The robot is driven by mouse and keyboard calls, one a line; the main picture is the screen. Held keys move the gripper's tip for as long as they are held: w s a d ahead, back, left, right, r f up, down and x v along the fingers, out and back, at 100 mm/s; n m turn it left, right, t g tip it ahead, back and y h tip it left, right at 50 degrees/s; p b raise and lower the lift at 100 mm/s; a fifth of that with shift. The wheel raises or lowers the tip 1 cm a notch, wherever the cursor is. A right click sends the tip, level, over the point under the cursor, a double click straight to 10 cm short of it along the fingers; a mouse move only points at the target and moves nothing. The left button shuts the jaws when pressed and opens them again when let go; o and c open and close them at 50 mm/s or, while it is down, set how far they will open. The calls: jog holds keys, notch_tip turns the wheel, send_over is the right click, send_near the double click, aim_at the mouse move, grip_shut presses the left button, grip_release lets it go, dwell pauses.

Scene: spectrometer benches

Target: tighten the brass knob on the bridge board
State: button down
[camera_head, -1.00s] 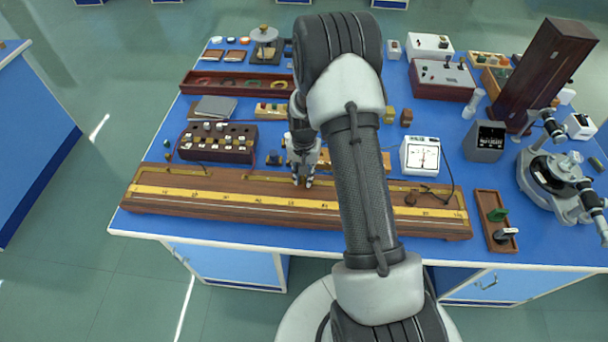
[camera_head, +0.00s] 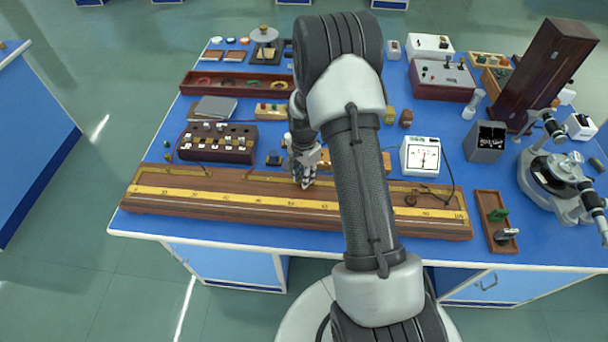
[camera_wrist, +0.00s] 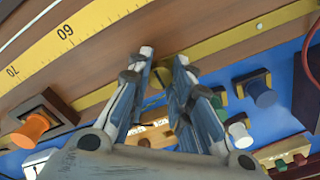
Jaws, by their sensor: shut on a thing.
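The long wooden bridge board (camera_head: 240,209) with its yellow scale lies along the front of the bench. My gripper (camera_head: 306,181) is at the board's back brass strip, near the middle, pointing down. In the wrist view, the brass knob (camera_wrist: 158,76) sits between the fingertips of my gripper (camera_wrist: 161,68), against the brass strip (camera_wrist: 240,42). The fingers are shut on the knob, one on each side. Much of the knob is hidden by the fingers, and in the head view I cannot make it out.
A dark wooden box with several white-topped plugs (camera_head: 218,155) stands behind the board at left. A white meter (camera_head: 420,156) stands behind it at right. An orange knob on a dark block (camera_wrist: 36,126) is at left in the wrist view.

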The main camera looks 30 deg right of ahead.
dwell(0.3)
jog(key=c, duration=1.4)
grip_release()
jog(key=shift+r, duration=0.1)
notch_tip(320, 180, up, 12)
jog(key=shift+f, duration=0.1)
